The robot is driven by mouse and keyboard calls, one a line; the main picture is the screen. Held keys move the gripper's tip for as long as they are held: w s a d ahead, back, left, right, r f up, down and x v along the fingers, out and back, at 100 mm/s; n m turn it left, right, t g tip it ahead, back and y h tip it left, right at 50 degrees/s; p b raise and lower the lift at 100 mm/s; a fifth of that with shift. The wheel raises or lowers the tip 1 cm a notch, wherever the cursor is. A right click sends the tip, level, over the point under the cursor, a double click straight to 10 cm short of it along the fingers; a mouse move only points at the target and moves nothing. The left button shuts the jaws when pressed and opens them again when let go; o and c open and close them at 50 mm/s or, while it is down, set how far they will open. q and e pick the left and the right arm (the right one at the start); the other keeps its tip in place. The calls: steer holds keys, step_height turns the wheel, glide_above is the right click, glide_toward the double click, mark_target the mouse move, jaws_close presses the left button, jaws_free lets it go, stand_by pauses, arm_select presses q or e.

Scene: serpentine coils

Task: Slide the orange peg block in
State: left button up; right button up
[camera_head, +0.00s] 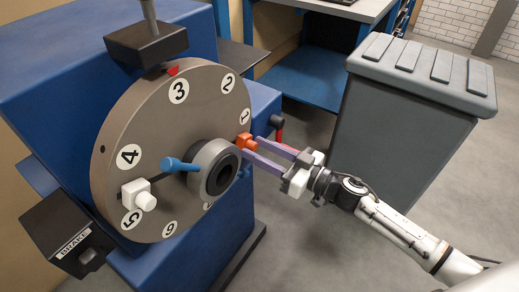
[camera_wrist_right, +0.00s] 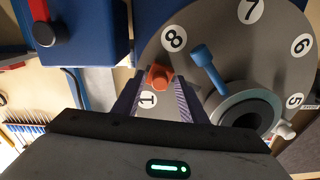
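The orange peg block (camera_head: 245,142) sits at the right rim of the grey numbered disc (camera_head: 205,104), just below the number 1. In the right wrist view the orange block (camera_wrist_right: 158,77) lies between the numbers 1 and 8. My right gripper (camera_head: 252,149) has its two purple fingers pointing at the block. In the right wrist view the gripper's fingertips (camera_wrist_right: 159,84) stand on either side of the block with small gaps, so it looks open. Whether either finger touches the block is hard to tell. My left gripper is not in view.
A blue-handled peg (camera_head: 180,164) sticks out beside the dark round hub (camera_head: 221,172). A white knob (camera_head: 138,195) sits near number 5. A black block (camera_head: 146,43) overhangs the disc's top.

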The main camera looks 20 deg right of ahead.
jaws_close()
steer(key=s+a+p, duration=0.1)
steer(key=a+r+p, duration=0.1)
steer(key=p, duration=0.1)
steer(key=shift+s+a+r, duration=0.1)
steer(key=shift+s+a, duration=0.2)
steer(key=shift+s, duration=0.1)
jaws_free()
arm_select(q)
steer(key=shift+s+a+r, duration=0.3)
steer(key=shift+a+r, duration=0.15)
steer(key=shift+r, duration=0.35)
arm_select(e)
steer(key=shift+d, duration=0.1)
